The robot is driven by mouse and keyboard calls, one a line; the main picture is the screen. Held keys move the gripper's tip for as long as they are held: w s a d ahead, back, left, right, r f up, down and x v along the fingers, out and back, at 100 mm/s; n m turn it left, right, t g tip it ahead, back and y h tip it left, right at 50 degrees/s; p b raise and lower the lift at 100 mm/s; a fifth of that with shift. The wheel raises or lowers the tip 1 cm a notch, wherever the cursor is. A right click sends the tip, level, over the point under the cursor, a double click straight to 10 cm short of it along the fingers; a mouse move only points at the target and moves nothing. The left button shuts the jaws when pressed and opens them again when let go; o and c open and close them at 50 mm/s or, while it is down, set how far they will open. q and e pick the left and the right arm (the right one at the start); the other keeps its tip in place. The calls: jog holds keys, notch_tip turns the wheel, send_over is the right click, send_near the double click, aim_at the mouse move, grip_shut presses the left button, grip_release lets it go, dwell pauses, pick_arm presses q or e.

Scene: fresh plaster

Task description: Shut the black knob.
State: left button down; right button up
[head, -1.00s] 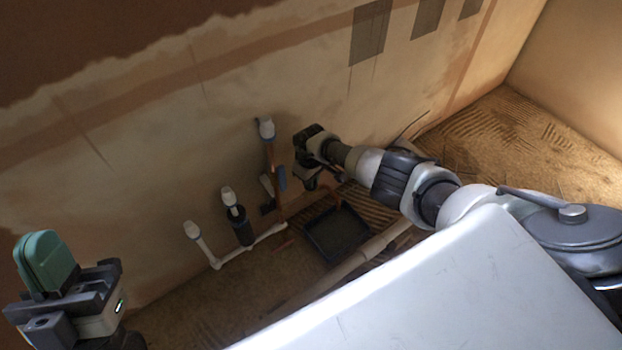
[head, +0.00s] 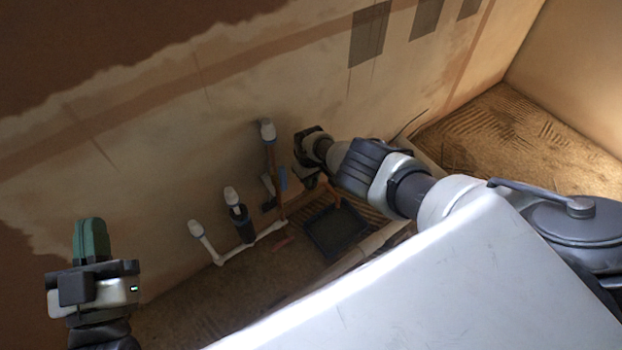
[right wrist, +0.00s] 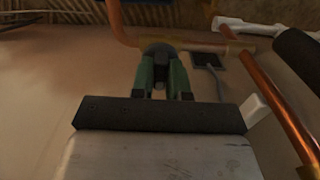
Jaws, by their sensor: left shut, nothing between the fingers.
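My right gripper (right wrist: 161,60) reaches a copper pipe (right wrist: 122,25) in the right wrist view. Its two green fingers stand a little apart, with something dark between or just behind their tips. This may be the black knob, but I cannot make out its shape or whether the fingers press on it. In the head view my right gripper is near the wall, mostly hidden by its own wrist. My left gripper (head: 91,240) is at the lower left of the head view, its green fingers shut and empty, away from the pipes.
White-capped pipes (head: 231,196) stand along the wall. A copper upright (right wrist: 285,105) and a black-wrapped pipe (right wrist: 300,58) are close on the right in the right wrist view. A dark tray (head: 336,232) lies on the floor. A pale panel (head: 440,285) fills the lower right.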

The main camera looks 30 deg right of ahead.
jog(key=o, duration=0.5)
jog(key=shift+c, duration=0.2)
jog(key=shift+r+p, duration=1.15)
jog(key=shift+p, duration=0.05)
pick_arm(q)
notch_tip(320, 180, down, 10)
jog(key=s+a+g+y+p, duration=0.1)
jog(key=s+a+g+y, duration=0.15)
jog(key=g, duration=0.65)
pick_arm(e)
jog(key=shift+r, duration=0.75)
jog(key=shift+r+p, duration=0.75)
jog(key=shift+p, duration=0.2)
pick_arm(q)
jog(key=s+a+f+g+y+p, duration=0.2)
jog(key=s+a+f+g+y, duration=0.15)
jog(key=s+g, duration=0.6)
pick_arm(e)
notch_tip(320, 180, up, 2)
jog(key=shift+r, duration=0.1)
pick_arm(q)
jog(key=s+p+x, duration=0.1)
jog(key=p+x, duration=0.3)
jog(key=x, duration=0.7)
jog(key=shift+s+d+n+h+p, duration=0.25)
jog(key=shift+d+n+h+p, duration=0.1)
jog(key=shift+n+h+p, duration=0.05)
pick_arm(e)
notch_tip(320, 180, up, 4)
jog(key=shift+r, duration=0.25)
